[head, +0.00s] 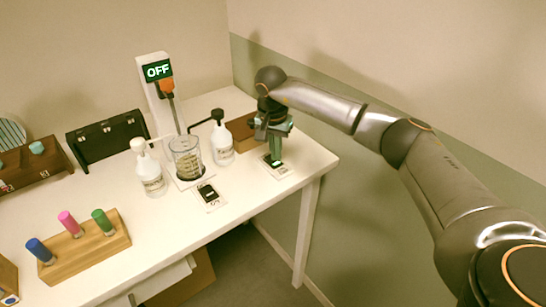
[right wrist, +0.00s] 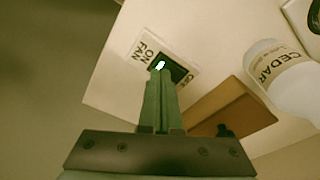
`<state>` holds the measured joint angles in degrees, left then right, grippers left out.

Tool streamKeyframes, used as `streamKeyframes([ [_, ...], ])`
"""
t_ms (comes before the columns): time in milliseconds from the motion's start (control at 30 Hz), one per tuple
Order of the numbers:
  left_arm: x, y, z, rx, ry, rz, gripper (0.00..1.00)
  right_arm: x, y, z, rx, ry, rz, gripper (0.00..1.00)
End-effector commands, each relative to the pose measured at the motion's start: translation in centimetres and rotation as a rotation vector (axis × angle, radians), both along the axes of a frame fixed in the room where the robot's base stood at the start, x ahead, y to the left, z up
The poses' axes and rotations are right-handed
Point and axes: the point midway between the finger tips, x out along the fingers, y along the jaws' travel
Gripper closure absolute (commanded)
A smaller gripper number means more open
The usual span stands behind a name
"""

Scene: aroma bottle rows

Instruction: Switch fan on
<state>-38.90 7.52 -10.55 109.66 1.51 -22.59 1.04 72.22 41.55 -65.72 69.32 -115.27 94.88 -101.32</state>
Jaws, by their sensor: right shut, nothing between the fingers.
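The fan switch is a white plate (right wrist: 127,47) in the right wrist view, marked "FAN ON", with a dark rocker (right wrist: 180,71) in it. In the head view the same plate (head: 285,171) lies near the right end of the white table. My right gripper (head: 276,163) points down over it with its green fingers shut and empty. In the right wrist view its fingertips (right wrist: 161,72) overlap the dark rocker, beside a small bright white spot. Whether they touch or press it I cannot tell. My left gripper is out of view.
A green "OFF" display (head: 158,71) stands on a white post behind a glass beaker (head: 186,157). Two white pump bottles (head: 151,174) (head: 222,145) flank the beaker. A second switch plate (head: 209,195) lies in front. A brown block (head: 241,133) is behind my right gripper.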

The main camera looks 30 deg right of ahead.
Motion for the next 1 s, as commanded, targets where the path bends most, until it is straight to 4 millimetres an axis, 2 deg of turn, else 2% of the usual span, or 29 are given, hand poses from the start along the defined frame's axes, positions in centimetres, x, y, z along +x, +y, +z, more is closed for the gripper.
streamKeyframes([
  [100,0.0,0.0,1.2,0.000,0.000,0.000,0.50,0.0,0.0,1.4,-0.001,-0.001,0.000,1.00],
  [700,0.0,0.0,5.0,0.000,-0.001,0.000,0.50,0.0,0.0,6.2,0.001,-0.001,0.000,1.00],
  [1000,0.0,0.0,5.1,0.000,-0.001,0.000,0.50,0.0,0.0,6.4,0.000,0.000,0.000,1.00],
])
